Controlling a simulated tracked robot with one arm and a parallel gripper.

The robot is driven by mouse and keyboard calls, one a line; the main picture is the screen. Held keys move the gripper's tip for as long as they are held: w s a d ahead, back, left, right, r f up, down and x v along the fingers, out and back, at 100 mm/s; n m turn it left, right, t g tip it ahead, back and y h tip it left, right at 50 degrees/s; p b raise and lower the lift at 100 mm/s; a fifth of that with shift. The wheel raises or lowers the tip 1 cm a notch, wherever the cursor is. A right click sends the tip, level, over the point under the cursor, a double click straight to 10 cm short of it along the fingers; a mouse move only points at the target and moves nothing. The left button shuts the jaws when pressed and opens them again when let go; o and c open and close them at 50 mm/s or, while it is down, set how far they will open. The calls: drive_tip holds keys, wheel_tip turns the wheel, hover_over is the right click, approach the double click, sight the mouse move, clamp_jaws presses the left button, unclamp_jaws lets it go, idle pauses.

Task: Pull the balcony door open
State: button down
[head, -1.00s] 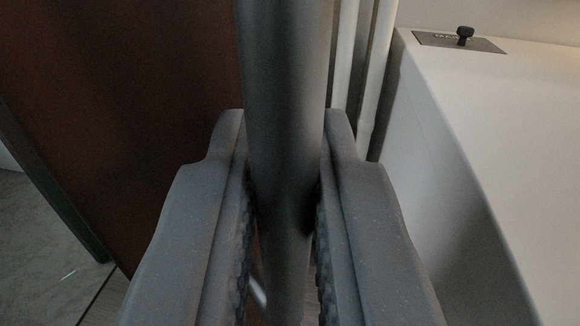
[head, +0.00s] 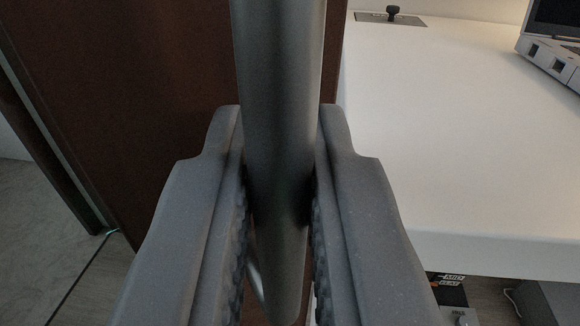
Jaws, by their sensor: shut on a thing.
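A vertical grey metal bar handle (head: 280,80) runs down the middle of the head view. My gripper (head: 280,190) is shut on it, with one dark ridged finger pad on each side. The brown balcony door (head: 150,70) fills the area behind and left of the handle. The door's left edge slants down to the floor, and a gap with a pale floor shows past it. The handle's lower end passes down between my fingers, partly hidden by them.
A white desk (head: 440,130) stands close on the right, its near edge beside my right finger. A small black knob on a plate (head: 392,16) and part of a device (head: 552,50) are on it. Dark boxes (head: 450,292) sit below. Pale floor (head: 50,215) shows at left.

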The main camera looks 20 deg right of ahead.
drive_tip(key=shift+w+a+r, duration=0.1)
drive_tip(key=shift+w+r, duration=0.05)
drive_tip(key=shift+r, duration=0.3)
drive_tip(key=c, duration=1.5)
unclamp_jaws()
drive_tip(key=shift+a+r, duration=0.1)
drive_tip(key=shift+a, duration=0.05)
drive_tip(key=shift+c, duration=0.2)
drive_tip(key=shift+f, duration=0.2)
drive_tip(key=p+v, duration=0.8)
drive_tip(key=v, duration=0.3)
drive_tip(key=s+p, duration=0.1)
drive_tip(key=p, duration=0.4)
drive_tip(key=shift+a, duration=0.1)
